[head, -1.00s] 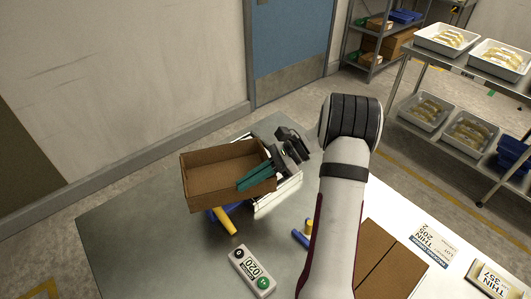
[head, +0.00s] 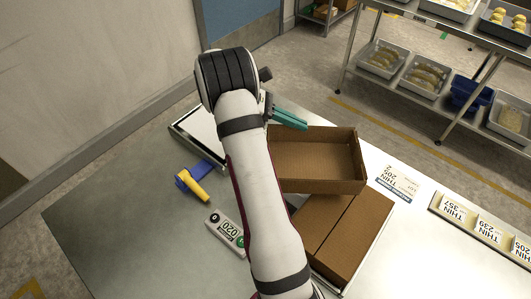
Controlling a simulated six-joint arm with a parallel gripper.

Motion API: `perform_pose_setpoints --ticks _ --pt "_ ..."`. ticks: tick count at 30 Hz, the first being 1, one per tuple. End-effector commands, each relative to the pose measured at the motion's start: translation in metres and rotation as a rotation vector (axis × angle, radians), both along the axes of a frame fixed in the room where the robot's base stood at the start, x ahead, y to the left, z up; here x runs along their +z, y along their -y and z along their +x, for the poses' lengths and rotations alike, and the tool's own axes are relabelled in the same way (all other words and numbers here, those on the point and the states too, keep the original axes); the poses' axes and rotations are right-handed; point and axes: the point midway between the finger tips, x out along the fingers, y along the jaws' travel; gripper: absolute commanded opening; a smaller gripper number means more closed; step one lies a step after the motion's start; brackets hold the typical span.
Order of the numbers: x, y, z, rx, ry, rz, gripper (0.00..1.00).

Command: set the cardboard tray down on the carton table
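The open brown cardboard tray (head: 325,181) is right of my arm, above or on the right part of the steel carton table (head: 110,225). It looks about level, and its near side overlaps the flat brown carton (head: 350,235) in the picture. I cannot tell whether its base touches anything. The teal fingers of my gripper (head: 303,127) come from the left, with their tips at the tray's far rim near its left corner. The two fingers lie close together, and I cannot tell whether they grip the wall.
A white-framed belt unit (head: 197,133) is behind. Labels (head: 398,184) and a card rack (head: 480,228) are at right. The table's left part is clear.

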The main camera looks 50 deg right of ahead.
Motion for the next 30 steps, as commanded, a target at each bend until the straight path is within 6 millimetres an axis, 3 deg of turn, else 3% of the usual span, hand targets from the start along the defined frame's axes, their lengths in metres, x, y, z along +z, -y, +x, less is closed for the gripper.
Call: perform_pose_setpoints --ticks 3,6,12,17,30 --pt "0.01 0.035 0.02 0.298 -0.002 0.003 0.0" --pt "0.011 0.05 0.042 0.53 -0.006 0.006 0.0" --pt "0.003 0.049 0.076 0.865 -0.009 0.009 0.0" --pt "-0.006 0.047 0.082 0.926 -0.009 0.009 0.0" --pt "-0.066 0.047 0.082 0.921 -0.009 0.008 0.0"
